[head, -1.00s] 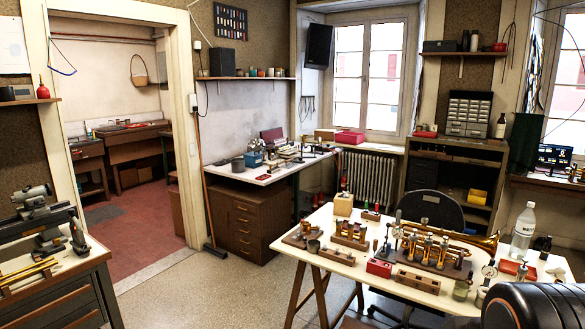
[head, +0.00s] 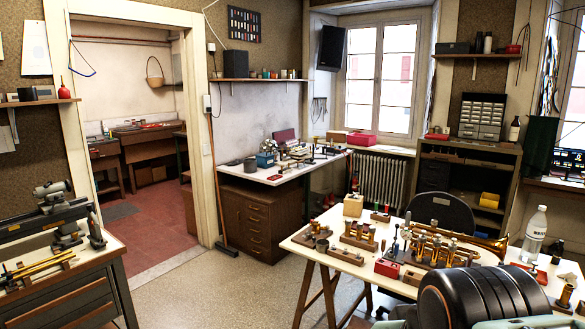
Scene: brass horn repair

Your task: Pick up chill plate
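I cannot pick out the chill plate for sure in the head view. Small metal and wooden pieces crowd the white worktable (head: 312,243) at the right, and they are too small to tell apart. My gripper is not in view. A dark, rounded, ribbed part of my arm covers the front right of the worktable and hides what lies behind it.
A brass horn (head: 487,243) and a clear bottle (head: 534,235) stand or lie on the worktable. A dark chair (head: 441,211) is behind it. A bench with a machine (head: 62,213) is at the left. The floor between (head: 215,290) is clear.

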